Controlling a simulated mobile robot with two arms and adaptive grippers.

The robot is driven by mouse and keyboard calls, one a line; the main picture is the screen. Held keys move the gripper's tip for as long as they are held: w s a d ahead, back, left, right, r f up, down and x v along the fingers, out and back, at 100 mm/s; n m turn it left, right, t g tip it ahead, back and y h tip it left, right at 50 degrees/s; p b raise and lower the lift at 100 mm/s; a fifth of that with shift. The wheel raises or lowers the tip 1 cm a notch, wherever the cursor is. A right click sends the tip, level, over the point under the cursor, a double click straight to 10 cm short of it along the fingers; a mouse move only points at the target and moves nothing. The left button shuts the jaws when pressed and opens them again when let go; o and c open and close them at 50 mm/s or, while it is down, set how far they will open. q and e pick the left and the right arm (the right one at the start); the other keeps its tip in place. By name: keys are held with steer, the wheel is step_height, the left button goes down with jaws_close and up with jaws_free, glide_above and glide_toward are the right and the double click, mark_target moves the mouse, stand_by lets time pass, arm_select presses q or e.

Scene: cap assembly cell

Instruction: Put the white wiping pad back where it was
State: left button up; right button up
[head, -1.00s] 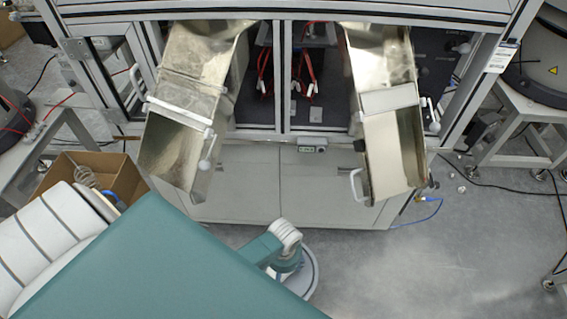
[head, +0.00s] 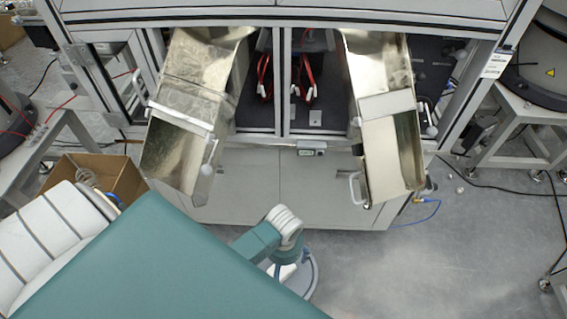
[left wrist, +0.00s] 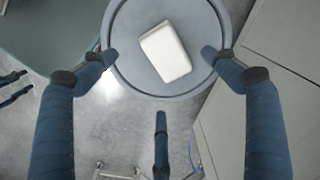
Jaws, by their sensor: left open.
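The white wiping pad (left wrist: 166,52) is a pale block with rounded edges. In the left wrist view it lies flat and tilted on a round grey tray (left wrist: 135,87) with a raised rim. My left gripper (left wrist: 159,57) is open, with its dark blue fingers spread to either side of the pad and apart from it. In the head view the round tray (head: 311,280) shows low in the middle, partly behind my teal arm, with a pale patch on it that looks like the pad (head: 286,272). My right gripper is in neither view.
Two metal chutes (head: 172,160) (head: 391,155) jut from the machine cabinet (head: 244,180) above the tray. An open cardboard box (head: 122,180) stands at the left. Grey floor (head: 440,270) is clear to the right, with cables farther up.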

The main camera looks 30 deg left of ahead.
mark_target(284, 271)
arm_select(q)
step_height(284, 271, up, 4)
stand_by(0.6)
